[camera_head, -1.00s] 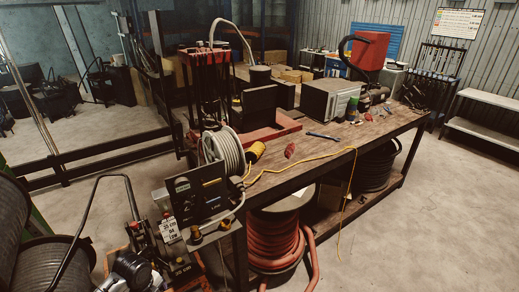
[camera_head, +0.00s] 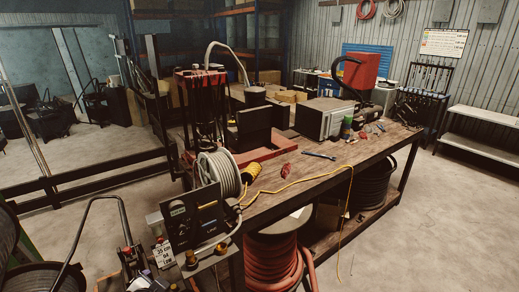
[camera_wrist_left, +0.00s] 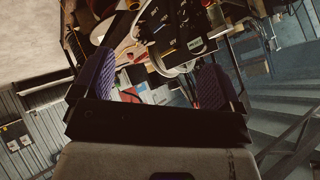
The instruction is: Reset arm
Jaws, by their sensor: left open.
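My left gripper (camera_wrist_left: 155,82) shows in the left wrist view with its two purple-padded fingers spread wide apart. Nothing is held between the fingers. Beyond them, the dark control box (camera_wrist_left: 172,32) and the workbench area appear tilted, at a distance from the fingers. In the head view the same dark control box (camera_head: 192,219) stands at the near left end of the bench. I cannot make out a gripper in the head view. My right gripper shows in neither view.
The wooden workbench (camera_head: 310,178) runs back to the right, with a hose reel (camera_head: 219,173), a yellow cable and a grey box machine (camera_head: 322,118) on it. A red hose coil (camera_head: 272,263) is below. Concrete floor (camera_head: 430,225) at right is clear.

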